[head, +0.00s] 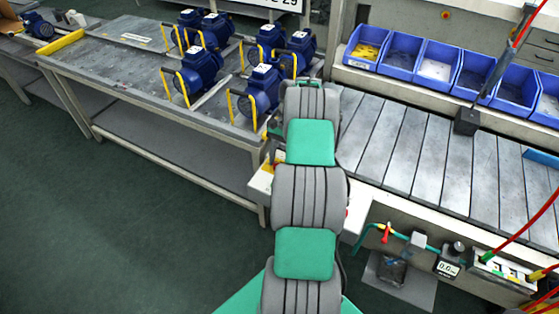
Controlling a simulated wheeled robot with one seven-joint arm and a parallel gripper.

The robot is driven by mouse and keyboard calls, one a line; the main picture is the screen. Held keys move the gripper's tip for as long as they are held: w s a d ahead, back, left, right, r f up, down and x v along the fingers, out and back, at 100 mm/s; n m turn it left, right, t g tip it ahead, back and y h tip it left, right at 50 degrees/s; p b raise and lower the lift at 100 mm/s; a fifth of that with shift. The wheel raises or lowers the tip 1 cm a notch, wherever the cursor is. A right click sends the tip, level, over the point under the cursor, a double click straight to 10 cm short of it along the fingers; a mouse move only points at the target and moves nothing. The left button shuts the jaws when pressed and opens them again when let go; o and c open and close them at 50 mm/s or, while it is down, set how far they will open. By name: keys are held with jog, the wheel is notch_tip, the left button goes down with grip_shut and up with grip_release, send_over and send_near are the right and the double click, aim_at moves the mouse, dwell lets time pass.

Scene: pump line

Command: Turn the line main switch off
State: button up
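My grey and green arm reaches up from the bottom centre to the edge between the pump table and the slatted conveyor. My gripper is not visible; the far end of the arm hides it. A pale box with yellow on it (261,181) shows just left of my arm, below the table corner. A white housing (357,221) shows just right of the arm. The arm covers the area between them. I cannot clearly make out the line main switch or its position.
Several blue pumps with yellow handles (203,66) stand on the grey table (120,75). Blue bins (436,72) line the back of the slatted conveyor (430,150). A red-handled valve (386,233), a gauge (447,268) and coloured hoses are at lower right. The green floor at left is clear.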

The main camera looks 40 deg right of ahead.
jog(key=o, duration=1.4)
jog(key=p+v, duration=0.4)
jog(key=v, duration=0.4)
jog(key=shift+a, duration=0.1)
